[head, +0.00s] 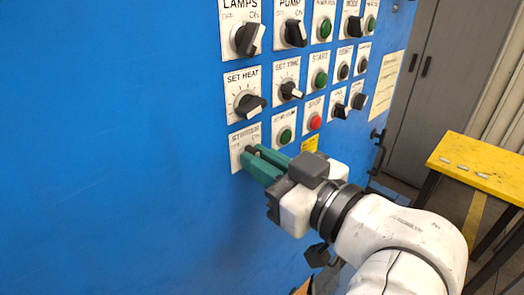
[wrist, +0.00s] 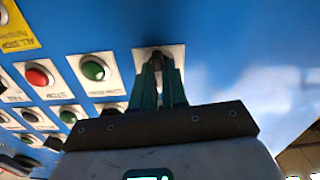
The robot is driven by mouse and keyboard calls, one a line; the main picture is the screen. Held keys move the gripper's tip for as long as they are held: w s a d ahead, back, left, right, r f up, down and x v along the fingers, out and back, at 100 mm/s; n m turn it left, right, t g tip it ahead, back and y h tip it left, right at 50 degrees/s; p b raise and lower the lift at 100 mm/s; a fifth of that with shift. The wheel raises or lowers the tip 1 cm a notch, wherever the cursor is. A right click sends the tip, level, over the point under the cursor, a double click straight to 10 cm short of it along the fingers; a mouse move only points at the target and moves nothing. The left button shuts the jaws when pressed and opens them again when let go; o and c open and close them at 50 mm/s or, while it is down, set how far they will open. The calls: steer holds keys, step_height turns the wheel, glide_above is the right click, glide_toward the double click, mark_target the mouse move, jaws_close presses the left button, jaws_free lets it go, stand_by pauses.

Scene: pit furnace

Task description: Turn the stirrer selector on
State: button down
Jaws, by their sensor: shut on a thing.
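The stirrer selector (head: 251,150) is a dark knob on a white plate labelled "STIRRER" (head: 237,141), at the lower left of the blue panel's controls. My gripper (head: 252,157) has green fingers that reach to this plate and are shut on the knob. The fingers hide most of the knob and part of the plate's OFF/ON marks. In the wrist view my gripper (wrist: 158,70) meets the white plate (wrist: 178,54), and a dark bit of the knob (wrist: 157,55) shows between the fingertips. The knob's angle cannot be told.
A green button (head: 285,136) sits right beside the selector, and a red stop button (head: 315,122) is further right. The SET HEAT knob (head: 251,105) is just above. A yellow table (head: 480,165) stands at the right. The blue panel (head: 110,150) is bare to the left.

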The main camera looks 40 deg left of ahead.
steer(key=shift+w+m+p, duration=0.15)
steer(key=shift+m+p, duration=2.35)
steer(key=shift+m, duration=1)
steer(key=c, duration=1.2)
jaws_free()
steer(key=shift+o, duration=0.2)
steer(key=d+b, duration=0.3)
steer(key=d, duration=0.7)
steer(key=shift+s+d, duration=0.4)
